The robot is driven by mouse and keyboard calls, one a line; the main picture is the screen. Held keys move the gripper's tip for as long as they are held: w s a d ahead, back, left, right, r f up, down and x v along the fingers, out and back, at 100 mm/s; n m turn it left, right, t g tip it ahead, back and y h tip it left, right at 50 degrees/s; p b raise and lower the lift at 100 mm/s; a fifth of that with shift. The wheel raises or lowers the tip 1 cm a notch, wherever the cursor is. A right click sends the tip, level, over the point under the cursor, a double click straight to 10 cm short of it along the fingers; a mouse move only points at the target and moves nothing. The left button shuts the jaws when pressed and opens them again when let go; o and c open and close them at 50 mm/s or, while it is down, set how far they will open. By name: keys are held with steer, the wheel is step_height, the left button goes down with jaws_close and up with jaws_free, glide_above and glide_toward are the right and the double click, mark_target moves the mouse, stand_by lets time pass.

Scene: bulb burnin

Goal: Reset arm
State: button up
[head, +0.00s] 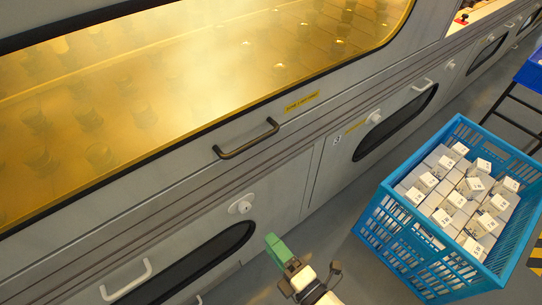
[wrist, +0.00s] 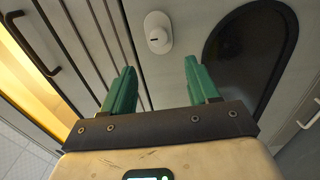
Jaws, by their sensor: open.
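My gripper (wrist: 161,88) has two green fingers, which stand apart with nothing between them in the wrist view. In the head view my gripper (head: 278,250) is at the bottom middle, in front of the grey cabinet's lower panel. A round white lock (head: 241,206) is on that panel, up and left of the gripper. The same lock (wrist: 158,34) shows beyond the fingers in the wrist view, apart from them.
The grey cabinet has an amber window (head: 200,80), a dark bar handle (head: 246,139) and white handles (head: 126,281). A blue crate (head: 400,235) full of small white boxes (head: 465,195) stands on the floor at right. Grey floor lies between crate and cabinet.

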steer(key=d+f+m+g+h, duration=0.2)
steer(key=d+m+h, duration=0.3)
steer(key=d+m, duration=0.3)
steer(key=d+f+m+g+h, duration=0.2)
steer(key=d+m+h, duration=0.35)
steer(key=d, duration=0.45)
steer(key=s+d+m+g, duration=0.3)
steer(key=s+m+g, duration=0.25)
steer(key=s, duration=0.25)
steer(key=s+d+m+g, duration=0.4)
steer(key=s+m, duration=0.2)
steer(key=s, duration=0.2)
step_height(320, 180, up, 27)
steer(key=s+p, duration=0.1)
steer(key=p, duration=2.5)
steer(key=shift+s+a, duration=0.2)
steer(key=shift+g, duration=0.25)
